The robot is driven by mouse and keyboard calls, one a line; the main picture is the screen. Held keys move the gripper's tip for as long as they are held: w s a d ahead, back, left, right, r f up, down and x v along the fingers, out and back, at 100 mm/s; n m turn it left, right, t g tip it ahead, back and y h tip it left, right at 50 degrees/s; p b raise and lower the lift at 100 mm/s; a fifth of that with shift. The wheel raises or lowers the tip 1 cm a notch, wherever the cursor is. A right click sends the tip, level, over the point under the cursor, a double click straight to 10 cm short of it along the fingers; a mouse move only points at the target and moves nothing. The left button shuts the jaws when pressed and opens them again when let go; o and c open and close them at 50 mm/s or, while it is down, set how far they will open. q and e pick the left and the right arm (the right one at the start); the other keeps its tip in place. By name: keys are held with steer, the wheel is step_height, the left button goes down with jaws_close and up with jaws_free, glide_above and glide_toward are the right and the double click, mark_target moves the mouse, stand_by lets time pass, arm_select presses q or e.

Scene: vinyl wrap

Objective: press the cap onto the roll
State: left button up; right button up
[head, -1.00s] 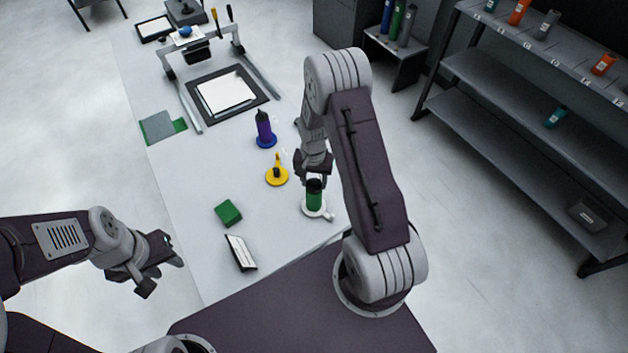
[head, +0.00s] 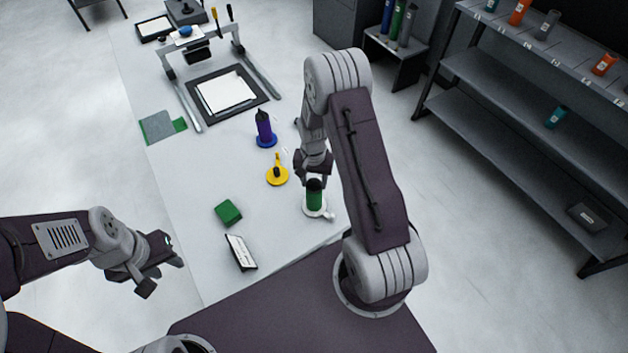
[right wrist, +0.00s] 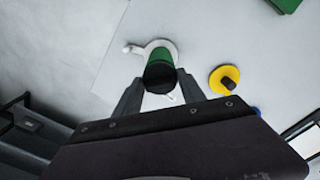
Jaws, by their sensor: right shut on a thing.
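The green roll (head: 314,201) stands upright on a round white base (head: 327,214) near the table's right edge. A black cap (head: 314,184) is at its top end; whether it is fully seated cannot be told. In the right wrist view the cap (right wrist: 160,77) faces the camera, with the green roll (right wrist: 160,56) behind it. My right gripper (head: 314,180) is above the roll, with its fingers on either side of the cap, shut on it. My left gripper (head: 166,272) is open and empty, off the table's left side.
A yellow disc with a dark knob (head: 277,176) and a purple roll on a blue base (head: 264,130) stand close by. A green block (head: 228,213) and a white-faced plate (head: 241,253) lie nearer. A framed press (head: 205,60) is farther back.

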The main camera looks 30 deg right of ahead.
steer(key=o, duration=1.9)
steer(key=shift+c, duration=0.2)
steer(key=shift+r+p, duration=2.8)
steer(key=shift+r, duration=0.75)
steer(key=shift+c, duration=0.3)
jaws_close()
steer(key=shift+f, duration=0.25)
